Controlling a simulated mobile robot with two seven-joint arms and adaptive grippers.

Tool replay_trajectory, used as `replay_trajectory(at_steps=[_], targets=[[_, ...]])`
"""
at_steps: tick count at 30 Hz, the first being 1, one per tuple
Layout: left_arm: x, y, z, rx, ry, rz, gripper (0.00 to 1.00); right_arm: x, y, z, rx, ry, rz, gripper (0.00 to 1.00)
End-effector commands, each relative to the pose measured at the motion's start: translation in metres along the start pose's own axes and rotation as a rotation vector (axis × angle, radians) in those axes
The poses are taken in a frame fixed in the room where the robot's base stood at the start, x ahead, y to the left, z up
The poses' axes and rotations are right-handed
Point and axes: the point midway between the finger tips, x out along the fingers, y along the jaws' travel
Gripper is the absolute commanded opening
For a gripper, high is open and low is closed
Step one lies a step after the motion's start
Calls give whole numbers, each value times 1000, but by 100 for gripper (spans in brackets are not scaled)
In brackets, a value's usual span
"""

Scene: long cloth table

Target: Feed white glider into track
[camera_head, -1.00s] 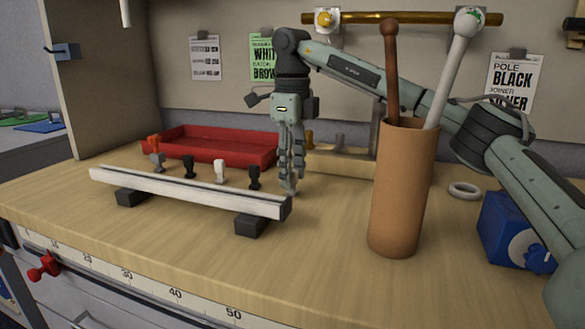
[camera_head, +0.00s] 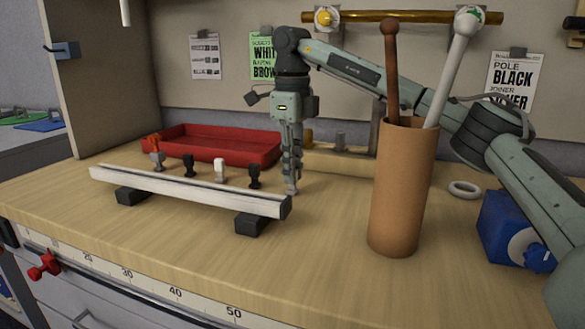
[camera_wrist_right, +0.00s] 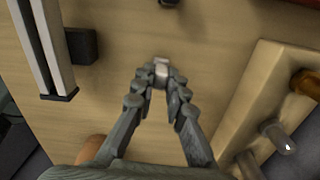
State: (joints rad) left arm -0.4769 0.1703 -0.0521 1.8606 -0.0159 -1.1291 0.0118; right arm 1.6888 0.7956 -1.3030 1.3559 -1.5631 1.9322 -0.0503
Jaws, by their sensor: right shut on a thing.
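The track (camera_head: 190,190) is a long pale rail with a slot, lying on two black blocks near the table's front. My right gripper (camera_head: 291,189) points down just behind the track's right end. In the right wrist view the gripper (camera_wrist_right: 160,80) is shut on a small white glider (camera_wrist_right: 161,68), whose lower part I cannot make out. The track's dark end (camera_wrist_right: 60,96) lies to the left there, apart from the glider. Behind the track stand an orange glider (camera_head: 151,146), black gliders (camera_head: 189,166) and another white one (camera_head: 219,170). My left gripper is out of view.
A red tray (camera_head: 220,155) lies behind the gliders. A wooden holder (camera_head: 350,163) with pegs stands behind my right gripper. A tall brown cylinder (camera_head: 402,200) holding two rods stands to the right, with a white ring (camera_head: 464,189) and a blue box (camera_head: 505,228) beyond it.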

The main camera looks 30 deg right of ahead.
Motion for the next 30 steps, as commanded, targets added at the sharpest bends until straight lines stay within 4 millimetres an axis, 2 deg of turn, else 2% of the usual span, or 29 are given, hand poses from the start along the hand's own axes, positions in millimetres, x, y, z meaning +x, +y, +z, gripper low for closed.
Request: replay_trajectory(at_steps=[7,23,30], targets=[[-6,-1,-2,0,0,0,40,-7,0,0,0,-1,0,0],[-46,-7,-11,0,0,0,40,-50,0,0,0,0,0,0],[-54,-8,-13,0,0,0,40,-67,0,0,0,0,0,0]])
